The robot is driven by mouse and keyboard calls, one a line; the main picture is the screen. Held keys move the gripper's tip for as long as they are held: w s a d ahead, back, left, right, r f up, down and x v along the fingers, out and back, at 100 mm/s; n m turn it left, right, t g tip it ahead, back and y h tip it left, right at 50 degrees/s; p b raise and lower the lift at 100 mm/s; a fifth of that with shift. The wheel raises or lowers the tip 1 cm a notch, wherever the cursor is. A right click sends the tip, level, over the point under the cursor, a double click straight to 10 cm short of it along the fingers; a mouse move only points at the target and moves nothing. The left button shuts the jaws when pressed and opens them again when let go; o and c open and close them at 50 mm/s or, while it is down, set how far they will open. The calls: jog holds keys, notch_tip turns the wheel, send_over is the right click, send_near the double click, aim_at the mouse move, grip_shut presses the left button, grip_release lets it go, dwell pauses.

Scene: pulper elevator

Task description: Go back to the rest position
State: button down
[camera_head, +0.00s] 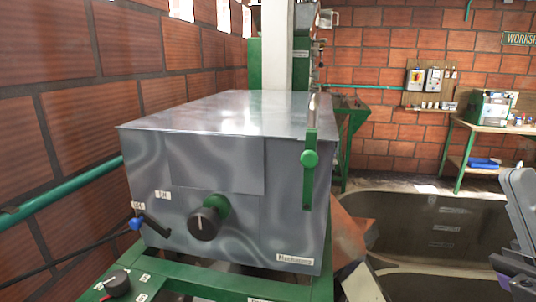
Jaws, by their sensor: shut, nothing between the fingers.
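A grey part of my arm (522,230) shows at the right edge, cut off by the frame. I cannot make out any gripper fingers on it. A large grey metal machine box (215,160) stands left of centre, well apart from the arm. A black knob (204,224) with a green base is on its front. A green lever (309,160) hangs upright at its right front corner. A small black lever with a blue end (135,223) is at the lower left of the front.
A green frame (215,281) under the box carries another black knob (118,284). A sunken basin (425,225) lies to the right, with a wooden bench (490,135) beyond it. A brick wall (55,120) with a green pipe closes off the left.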

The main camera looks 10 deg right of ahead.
jog(key=s+a+f+m+t+h, duration=0.1)
jog(key=s+f+m+h, duration=0.2)
jog(key=f+m+h, duration=1.15)
jog(key=s+a+f+m+h, duration=0.1)
jog(key=s+f+m+h, duration=0.2)
jog(key=f+m+h, duration=1.15)
jog(key=s+a+f+m+g+y, duration=0.3)
jog(key=s+f+y, duration=0.1)
jog(key=s, duration=0.4)
jog(key=s+a+f+m+g+y, duration=0.3)
jog(key=s+a+f+g+y, duration=0.1)
jog(key=s, duration=0.4)
jog(key=shift+f+y, duration=0.3)
jog(key=shift+f, duration=0.35)
